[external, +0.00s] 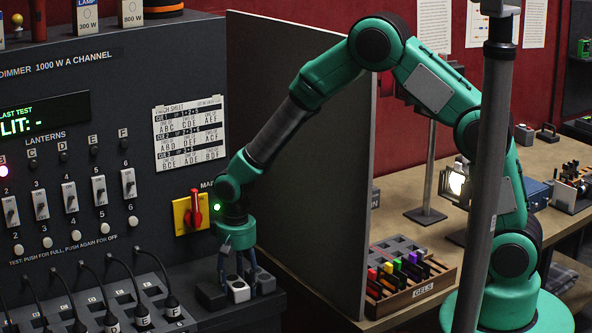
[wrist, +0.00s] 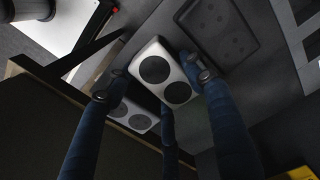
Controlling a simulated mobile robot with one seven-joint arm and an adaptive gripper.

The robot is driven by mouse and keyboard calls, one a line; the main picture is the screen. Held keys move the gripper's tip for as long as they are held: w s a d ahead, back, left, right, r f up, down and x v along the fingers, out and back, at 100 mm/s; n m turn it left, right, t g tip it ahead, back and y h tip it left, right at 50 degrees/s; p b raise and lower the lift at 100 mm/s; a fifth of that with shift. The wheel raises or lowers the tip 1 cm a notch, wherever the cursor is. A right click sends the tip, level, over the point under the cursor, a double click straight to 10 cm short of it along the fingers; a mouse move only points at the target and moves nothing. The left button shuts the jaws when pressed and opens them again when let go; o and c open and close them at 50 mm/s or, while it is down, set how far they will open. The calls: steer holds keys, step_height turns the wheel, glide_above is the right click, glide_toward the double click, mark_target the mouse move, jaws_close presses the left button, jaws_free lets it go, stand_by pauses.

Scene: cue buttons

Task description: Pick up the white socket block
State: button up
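The white socket block (external: 239,291) stands on the dark ledge at the foot of the panel, directly below my gripper (external: 238,279). In the wrist view the block (wrist: 160,72) shows a pale top with two round black sockets. My gripper (wrist: 152,80) is open, with fingers on either side of the block and a third finger at its lower edge. A gap shows between the left finger and the block. The right finger is close to the block's edge; I cannot tell if it touches.
A dark block (external: 211,296) with several holes stands left of the white one; it also shows in the wrist view (wrist: 218,32). A grey block (wrist: 130,116) lies close on the other side, partly behind a finger. Plugged cables (external: 140,312), a red-handled switch (external: 195,208) and a tall partition (external: 310,150) are nearby.

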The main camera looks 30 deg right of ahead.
steer(key=shift+c, duration=1.2)
steer(key=shift+r, duration=0.1)
step_height(320, 180, up, 28)
steer(key=p, duration=0.1)
